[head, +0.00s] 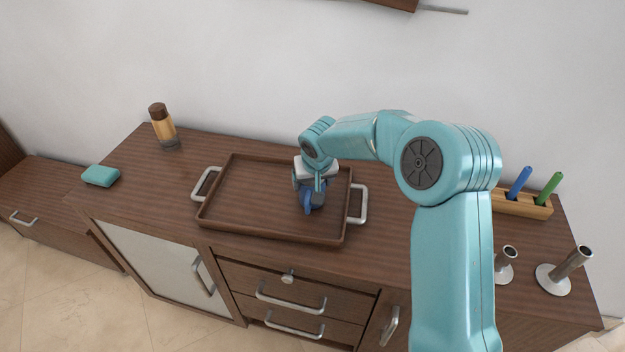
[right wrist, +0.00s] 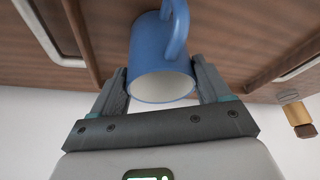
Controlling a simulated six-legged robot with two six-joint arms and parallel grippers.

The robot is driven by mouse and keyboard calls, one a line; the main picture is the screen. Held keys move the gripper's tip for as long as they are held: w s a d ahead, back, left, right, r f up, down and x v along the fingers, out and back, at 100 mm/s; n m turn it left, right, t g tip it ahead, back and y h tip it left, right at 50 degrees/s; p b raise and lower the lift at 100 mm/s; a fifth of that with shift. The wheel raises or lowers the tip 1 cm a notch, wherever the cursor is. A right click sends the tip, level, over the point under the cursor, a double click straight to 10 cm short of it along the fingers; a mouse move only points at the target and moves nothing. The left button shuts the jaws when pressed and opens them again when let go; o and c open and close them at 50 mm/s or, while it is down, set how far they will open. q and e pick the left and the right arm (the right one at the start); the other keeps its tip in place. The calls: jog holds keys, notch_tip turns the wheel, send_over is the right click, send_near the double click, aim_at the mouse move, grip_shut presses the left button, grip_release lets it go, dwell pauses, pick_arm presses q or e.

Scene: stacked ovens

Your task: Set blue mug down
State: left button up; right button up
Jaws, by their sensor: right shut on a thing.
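The blue mug (head: 308,198) is over the right part of the brown wooden tray (head: 240,200) in the head view. My right gripper (head: 312,190) is shut on it from above and partly hides it. In the right wrist view the mug (right wrist: 152,50) sits between the two fingers of my right gripper (right wrist: 162,88), with its pale inside and its handle showing. I cannot tell whether the mug's base touches the tray floor. My left gripper is not in view.
The tray stands on a wooden cabinet with metal handles. A bottle (head: 163,127) and a teal block (head: 100,176) are at the left. A pen holder (head: 522,204) and two metal holders (head: 565,272) are at the right. The tray's left part is empty.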

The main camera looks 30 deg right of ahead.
jog(key=shift+r, duration=0.1)
jog(key=o, duration=1.2)
jog(key=shift+f, duration=0.2)
jog(key=shift+o, duration=0.2)
jog(key=shift+s+r, duration=0.1)
jog(key=shift+r, duration=0.4)
jog(key=v, duration=1.1)
jog(key=shift+a+r, duration=0.15)
jog(key=shift+s, duration=0.15)
